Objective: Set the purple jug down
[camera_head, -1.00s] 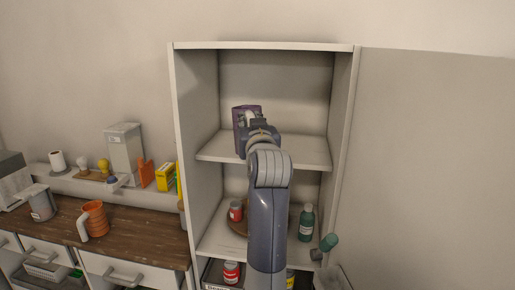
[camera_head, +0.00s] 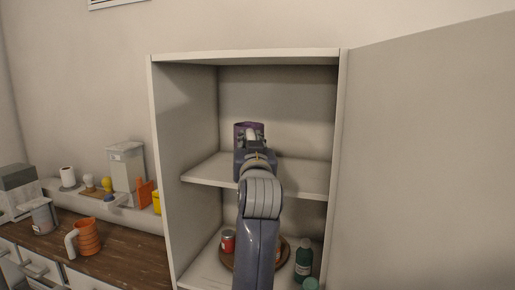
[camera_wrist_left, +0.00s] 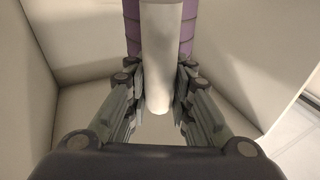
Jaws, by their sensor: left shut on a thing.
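The purple jug (camera_head: 242,127) is at the upper compartment of the white cabinet, mostly hidden behind my left gripper (camera_head: 252,150) in the head view. In the left wrist view the jug's purple body (camera_wrist_left: 188,28) stands behind its pale handle (camera_wrist_left: 160,55). My left gripper (camera_wrist_left: 158,95) is shut on that handle, one finger on each side. The jug looks upright. I cannot tell whether its base touches the middle shelf (camera_head: 305,177). My right gripper is not in view.
The cabinet's side walls (camera_head: 190,125) flank the upper compartment, and the shelf is bare to the right. Below are a red can (camera_head: 228,241) and a green bottle (camera_head: 304,260). An orange mug (camera_head: 88,238) stands on the wooden counter (camera_head: 130,258) at left.

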